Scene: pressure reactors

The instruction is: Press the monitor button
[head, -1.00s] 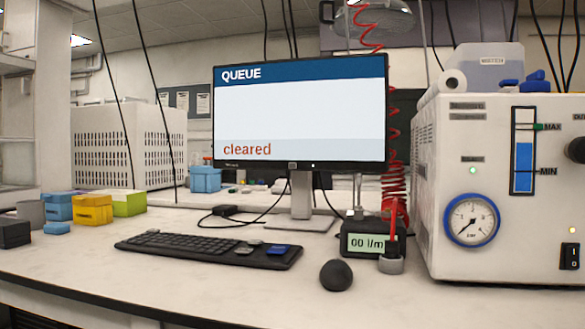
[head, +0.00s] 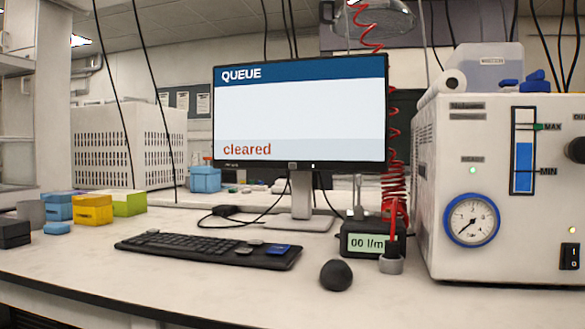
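The monitor (head: 300,115) stands upright on its stand at the middle of the bench. Its screen is lit, with "QUEUE" on a blue bar at the top and "cleared" in red at the bottom left. On the lower bezel there is a small square button (head: 292,166) near the middle and a small white light (head: 313,166) to its right. Neither of my grippers shows in the head view.
A keyboard (head: 208,248) and a black mouse (head: 336,275) lie in front. A small flow meter (head: 362,240) stands right of the stand. A white reactor unit (head: 520,190) with a gauge fills the right. Coloured boxes (head: 92,209) sit at left. The front bench edge is clear.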

